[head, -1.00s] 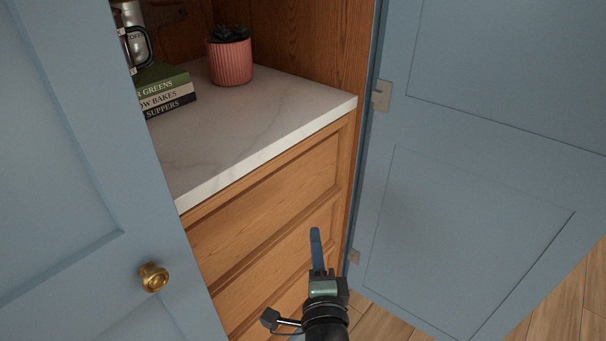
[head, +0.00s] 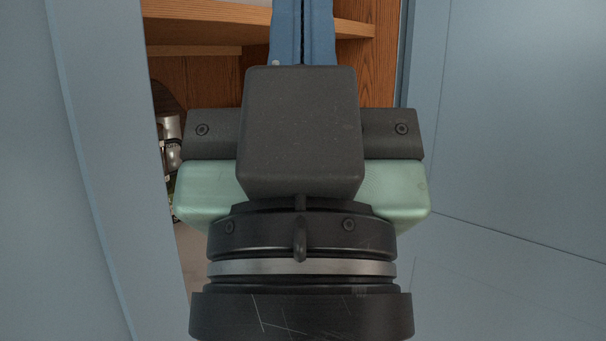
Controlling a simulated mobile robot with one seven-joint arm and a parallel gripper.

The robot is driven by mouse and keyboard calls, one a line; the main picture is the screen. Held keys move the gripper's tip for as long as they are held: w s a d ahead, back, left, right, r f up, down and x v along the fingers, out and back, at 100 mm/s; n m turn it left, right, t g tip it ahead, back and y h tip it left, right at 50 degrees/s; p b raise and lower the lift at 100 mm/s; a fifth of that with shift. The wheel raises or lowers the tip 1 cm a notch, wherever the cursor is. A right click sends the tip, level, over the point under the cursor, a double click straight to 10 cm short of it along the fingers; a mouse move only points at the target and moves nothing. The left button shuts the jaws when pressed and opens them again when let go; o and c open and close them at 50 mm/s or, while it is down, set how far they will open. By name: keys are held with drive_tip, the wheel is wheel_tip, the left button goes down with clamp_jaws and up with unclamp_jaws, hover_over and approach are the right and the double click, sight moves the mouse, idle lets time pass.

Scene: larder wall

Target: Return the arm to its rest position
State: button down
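My gripper (head: 302,12) is raised close in front of the head camera and fills the middle of the picture. Its two blue fingers point up and lie side by side with only a thin dark line between them, so it looks shut, with nothing seen in it. The fingertips run out of the top of the picture. The gripper's dark body and pale green sides hide most of the larder's inside.
A blue door (head: 70,170) stands at the left and another blue door (head: 520,120) at the right. Between them a wooden shelf (head: 200,32) crosses the larder. A shiny metal item (head: 170,128) shows partly behind the left side of my gripper.

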wheel_tip(320, 180, up, 28)
drive_tip(key=p, duration=2.5)
drive_tip(key=shift+w, duration=0.25)
